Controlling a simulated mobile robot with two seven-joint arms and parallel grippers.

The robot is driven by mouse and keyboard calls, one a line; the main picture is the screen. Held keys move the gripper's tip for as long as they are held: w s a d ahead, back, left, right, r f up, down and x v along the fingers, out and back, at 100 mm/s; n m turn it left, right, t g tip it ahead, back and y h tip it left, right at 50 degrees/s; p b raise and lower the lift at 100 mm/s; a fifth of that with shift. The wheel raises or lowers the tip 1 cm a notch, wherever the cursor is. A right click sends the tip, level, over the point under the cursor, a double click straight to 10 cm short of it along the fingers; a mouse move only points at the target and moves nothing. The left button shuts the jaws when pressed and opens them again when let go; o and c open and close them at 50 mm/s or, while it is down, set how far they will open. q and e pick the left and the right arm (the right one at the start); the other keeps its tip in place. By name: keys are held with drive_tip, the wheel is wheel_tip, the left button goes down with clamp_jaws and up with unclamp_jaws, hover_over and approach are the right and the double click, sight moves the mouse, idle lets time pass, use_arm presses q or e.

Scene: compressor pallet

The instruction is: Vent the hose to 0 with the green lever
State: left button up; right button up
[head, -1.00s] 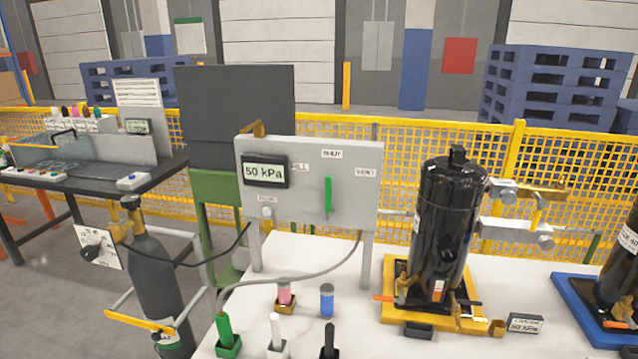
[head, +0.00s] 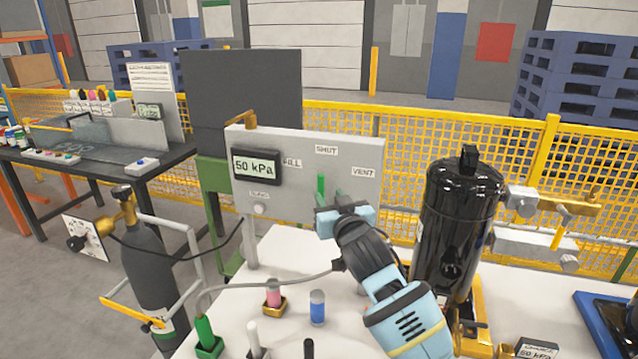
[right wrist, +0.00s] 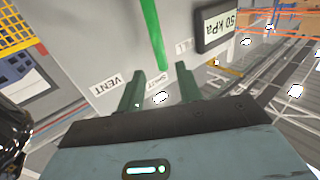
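The grey panel (head: 290,190) has a bright green lever (head: 321,185) standing upright under the SHUT label (head: 326,150). The lever also shows in the right wrist view (right wrist: 152,34). The VENT label (head: 363,173) is to the lever's right, and the FILL label is to its left. The display (head: 256,166) reads 50 kPa. My right gripper (head: 331,197) is in front of the panel at the lever's lower part, which it partly hides. In the right wrist view its two dark green fingers (right wrist: 159,80) are apart, with the lever beyond their tips and nothing between them. My left gripper is out of view.
A black tank (head: 458,225) stands close to the right of my right arm. A hose (head: 270,284) runs low across the white table. Pink and blue cylinders (head: 317,308) and several coloured handles stand in front. A gas bottle (head: 150,265) is at the left.

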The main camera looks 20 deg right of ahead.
sight(322, 186)
drive_tip(key=shift+a, duration=0.1)
drive_tip(key=shift+w+b, duration=0.3)
drive_tip(key=shift+w, duration=3.55)
clamp_jaws()
